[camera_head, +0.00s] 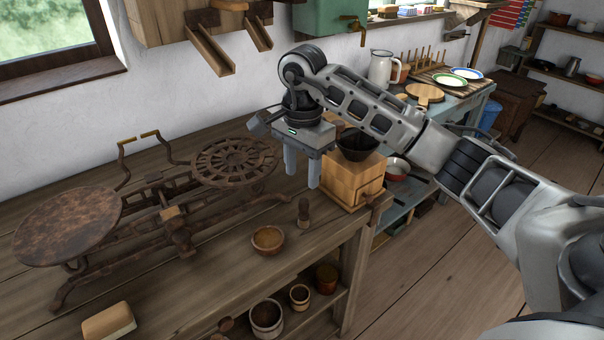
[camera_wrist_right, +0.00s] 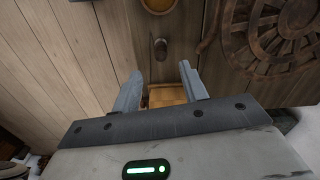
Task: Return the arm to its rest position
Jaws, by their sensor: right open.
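My right arm (camera_head: 375,110) reaches in from the right side of the head view, out over the wooden table. My right gripper (camera_head: 302,178) points down, open and empty, just left of a wooden box-shaped grinder with a dark bowl on top (camera_head: 345,180). In the right wrist view the two fingers of the gripper (camera_wrist_right: 161,72) stand apart. Part of the grinder's light wood (camera_wrist_right: 167,96) shows between them, and a small dark weight (camera_wrist_right: 160,48) stands beyond. My left gripper is not in view.
A rusty scale (camera_head: 175,225) with two plates stands left of the gripper. The small weight (camera_head: 304,212), a wooden bowl (camera_head: 268,240) and a pale block (camera_head: 108,322) are on the table (camera_head: 200,300). Pots stand on the shelf below. A blue side table (camera_head: 465,105) holds a white jug (camera_head: 381,68).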

